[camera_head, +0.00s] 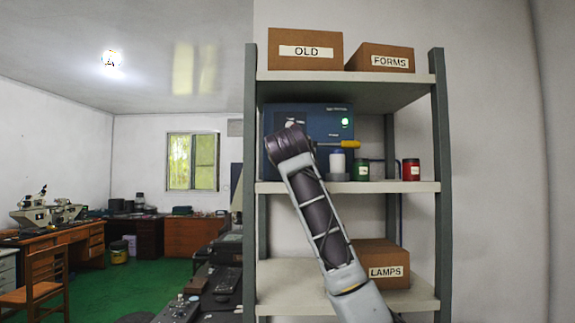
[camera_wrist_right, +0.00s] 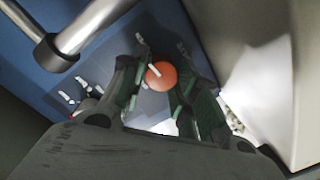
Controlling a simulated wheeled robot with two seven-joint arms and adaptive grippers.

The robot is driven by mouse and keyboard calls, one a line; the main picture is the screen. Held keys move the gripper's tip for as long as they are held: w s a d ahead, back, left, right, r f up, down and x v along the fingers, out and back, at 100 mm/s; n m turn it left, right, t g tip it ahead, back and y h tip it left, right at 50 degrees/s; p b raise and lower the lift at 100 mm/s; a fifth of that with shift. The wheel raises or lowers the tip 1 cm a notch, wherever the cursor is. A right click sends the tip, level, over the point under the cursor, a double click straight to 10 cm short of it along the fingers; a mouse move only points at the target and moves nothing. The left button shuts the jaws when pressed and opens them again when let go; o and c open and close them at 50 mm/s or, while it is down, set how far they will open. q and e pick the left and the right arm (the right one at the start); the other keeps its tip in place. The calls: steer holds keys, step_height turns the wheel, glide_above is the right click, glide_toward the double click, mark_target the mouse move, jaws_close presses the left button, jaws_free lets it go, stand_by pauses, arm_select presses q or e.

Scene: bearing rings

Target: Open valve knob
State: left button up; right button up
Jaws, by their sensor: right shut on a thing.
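In the right wrist view, a round orange-red knob (camera_wrist_right: 163,77) with a white pointer mark sits on a blue panel (camera_wrist_right: 95,72). My right gripper (camera_wrist_right: 162,66) has a finger on either side of the knob and is shut on it. In the head view, the blue box (camera_head: 311,116) with a lit green lamp (camera_head: 345,122) stands on the middle shelf. My right arm reaches up to its front. The wrist hides the knob and the fingers there. My left gripper is in neither view.
A metal bar handle (camera_wrist_right: 85,28) sticks out from the panel near the gripper. Cardboard boxes (camera_head: 305,49) sit above and below.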

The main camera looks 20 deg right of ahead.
steer(key=shift+f+m, duration=0.2)
steer(key=shift+m, duration=0.4)
steer(key=o, duration=1)
steer(key=shift+r, duration=0.15)
steer(key=f+v, duration=0.1)
steer(key=v, duration=1.1)
steer(key=shift+r, duration=0.5)
